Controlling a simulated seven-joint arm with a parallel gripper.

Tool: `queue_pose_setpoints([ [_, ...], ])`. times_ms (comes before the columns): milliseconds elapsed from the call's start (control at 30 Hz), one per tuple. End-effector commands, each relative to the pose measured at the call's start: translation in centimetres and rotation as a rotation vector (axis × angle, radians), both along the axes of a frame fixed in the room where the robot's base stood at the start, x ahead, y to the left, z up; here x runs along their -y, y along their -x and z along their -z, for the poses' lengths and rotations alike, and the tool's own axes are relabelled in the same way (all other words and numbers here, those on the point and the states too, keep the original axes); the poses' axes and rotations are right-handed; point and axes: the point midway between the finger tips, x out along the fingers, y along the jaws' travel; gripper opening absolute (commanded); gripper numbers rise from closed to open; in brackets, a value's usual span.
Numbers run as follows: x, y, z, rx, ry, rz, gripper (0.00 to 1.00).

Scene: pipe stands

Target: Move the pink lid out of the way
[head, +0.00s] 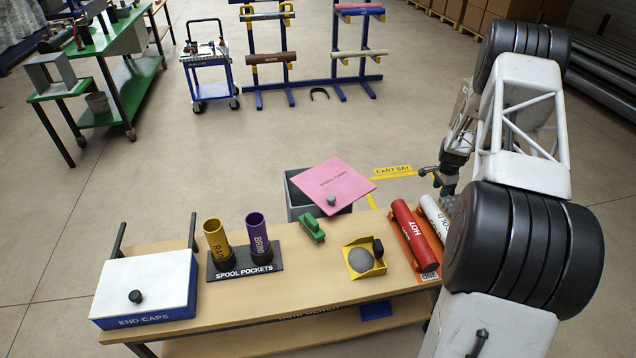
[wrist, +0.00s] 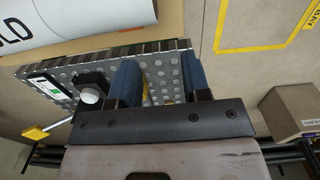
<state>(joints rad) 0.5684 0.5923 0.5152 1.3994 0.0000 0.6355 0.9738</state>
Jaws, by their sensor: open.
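My gripper (head: 428,172) is to the right of the lid, beyond the bench's back right corner and apart from the lid. In the wrist view its two blue fingers (wrist: 163,82) are spread with no object gripped. The lid does not show in the wrist view.
The bench (head: 290,290) carries a red HOT pipe (head: 410,232), a white pipe (head: 434,215), a yellow tray (head: 376,268), a green block (head: 312,228), spool pockets (head: 240,268) and a white-topped END CAPS box (head: 150,280). Floor behind the bin is clear. A perforated grey panel (wrist: 165,62) lies beneath my fingers.

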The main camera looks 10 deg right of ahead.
Motion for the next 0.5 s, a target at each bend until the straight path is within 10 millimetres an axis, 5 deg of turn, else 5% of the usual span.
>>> queue_pose_setpoints([
  [500, 2.5, 0.2, 0.0, 0.001, 0.001, 0.001, 0.44],
])
